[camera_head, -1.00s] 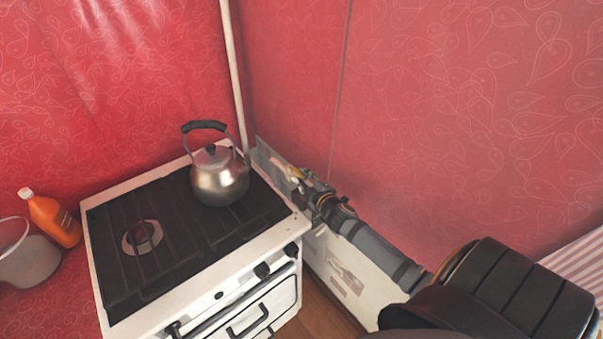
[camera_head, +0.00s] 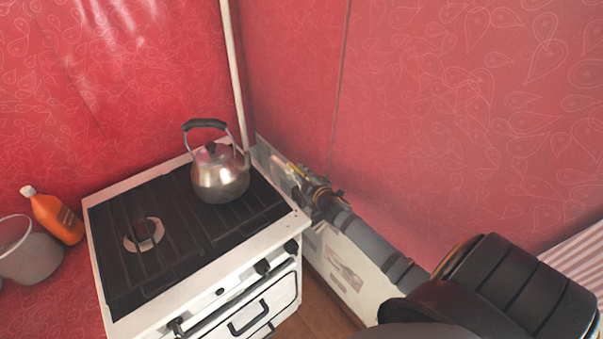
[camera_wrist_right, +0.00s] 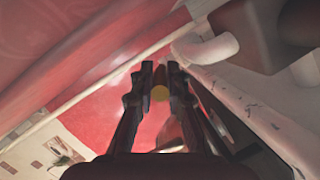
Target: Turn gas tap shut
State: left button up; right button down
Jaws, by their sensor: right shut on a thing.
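My right gripper (camera_head: 287,169) reaches in from the lower right to the gap between the stove's right side and the red wall. In the right wrist view its two dark fingers (camera_wrist_right: 156,72) are closed in around a small yellow-brass piece (camera_wrist_right: 160,93), which looks like the gas tap. Only a little of this piece shows between the fingers; its handle angle cannot be told. In the head view the gripper mostly hides the tap. My left gripper is not in view.
The white stove (camera_head: 205,262) has a dark hob with a steel kettle (camera_head: 220,178) at its back right, close to the gripper. A pale pipe (camera_head: 234,70) runs up the corner.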

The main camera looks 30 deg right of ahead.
jog(key=shift+a+f+b, duration=0.1)
jog(key=shift+f+b, duration=0.1)
jog(key=shift+b, duration=0.1)
jog(key=a+m+h+b, duration=0.1)
jog(key=m+h+b, duration=0.1)
jog(key=a+m+g+h+b, duration=0.1)
jog(key=h+b, duration=0.1)
jog(key=b, duration=0.1)
jog(key=shift+w+f+m+h, duration=0.1)
jog(key=shift+f+m+h, duration=0.05)
jog(key=shift+m+h, duration=0.2)
jog(key=shift+a+r+m+g+h+b, duration=0.15)
jog(key=shift+r+m+g+h+b, duration=0.05)
jog(key=shift+m+g+h+b, duration=0.3)
jog(key=shift+r, duration=0.1)
jog(key=c, duration=1.6)
grip_release()
jog(key=shift+s+a, duration=0.15)
jog(key=shift+s, duration=0.1)
jog(key=v, duration=0.7)
